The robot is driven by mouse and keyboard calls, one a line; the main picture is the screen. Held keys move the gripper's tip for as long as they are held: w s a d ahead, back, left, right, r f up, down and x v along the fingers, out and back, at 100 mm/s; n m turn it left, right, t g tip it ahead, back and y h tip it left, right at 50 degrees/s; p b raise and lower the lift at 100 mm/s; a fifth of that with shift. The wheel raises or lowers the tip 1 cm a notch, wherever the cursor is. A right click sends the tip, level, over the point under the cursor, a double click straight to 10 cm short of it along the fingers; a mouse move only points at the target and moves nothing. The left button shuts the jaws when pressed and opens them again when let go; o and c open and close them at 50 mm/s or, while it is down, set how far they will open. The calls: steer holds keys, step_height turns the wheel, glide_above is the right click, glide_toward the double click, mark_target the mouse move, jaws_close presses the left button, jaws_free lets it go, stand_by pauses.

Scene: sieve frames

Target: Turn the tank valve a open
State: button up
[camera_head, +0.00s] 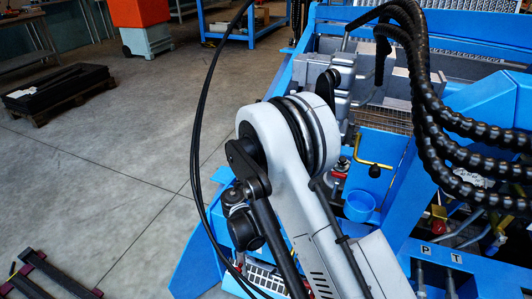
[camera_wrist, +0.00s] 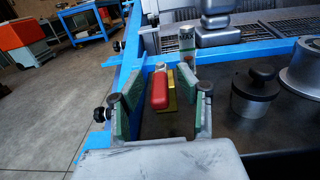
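In the wrist view my gripper (camera_wrist: 161,110) is open, with green pads on the inner faces of its fingers. A red valve handle (camera_wrist: 159,90) stands between the fingers, with clear space on both sides. A brass-yellow part (camera_wrist: 172,93) is right beside the handle. In the head view my grey arm covers the middle, and I cannot make out my fingers there.
A black knob (camera_wrist: 255,85) and a grey cylinder (camera_wrist: 302,66) stand right of my gripper. Thick black hoses (camera_head: 440,110) hang at the right. Open floor lies left.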

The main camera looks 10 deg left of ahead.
steer(key=s, duration=0.3)
steer(key=s+a, duration=0.1)
steer(key=s, duration=0.5)
steer(key=shift+a, duration=0.2)
steer(key=shift+w+a, duration=0.1)
steer(key=shift+a, duration=0.05)
